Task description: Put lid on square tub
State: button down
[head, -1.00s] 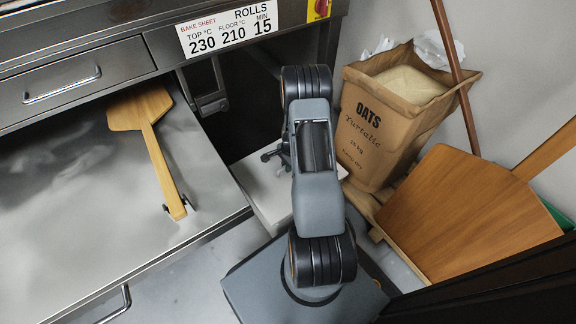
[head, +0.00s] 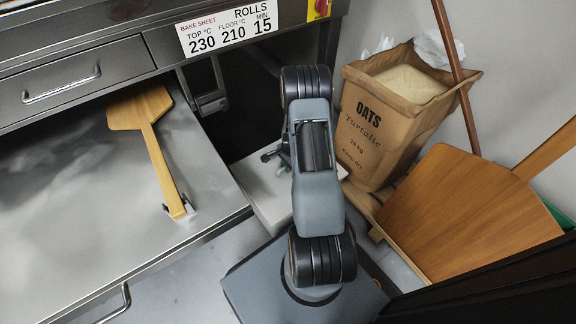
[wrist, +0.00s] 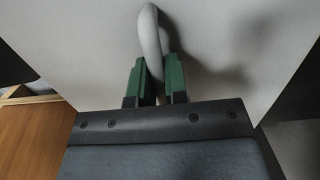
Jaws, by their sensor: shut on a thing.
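My gripper (wrist: 158,85) has green fingers shut on a grey loop handle (wrist: 150,25) in the wrist view. The handle rises from a broad pale flat surface (wrist: 85,45), which looks like the lid. In the head view my arm hides most of the gripper, and a pale square-edged block (head: 265,188) shows to the left of and below it. I cannot tell whether this block is the lid alone or the lid over the tub. No separate square tub can be made out.
A steel oven deck with a wooden peel (head: 155,145) is at left. A steel drawer (head: 75,80) is above it. A brown oats sack (head: 385,125) stands at back right. A large wooden board (head: 470,215) with a handle leans at right. A brown pole (head: 455,70) stands beside the sack.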

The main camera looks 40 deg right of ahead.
jog(key=shift+f+b, duration=0.55)
jog(key=shift+f, duration=0.25)
jog(key=c, duration=0.7)
grip_release()
jog(key=shift+c, duration=0.2)
jog(key=shift+r, duration=0.2)
jog(key=shift+r+p, duration=3.3)
jog(key=shift+r, duration=0.5)
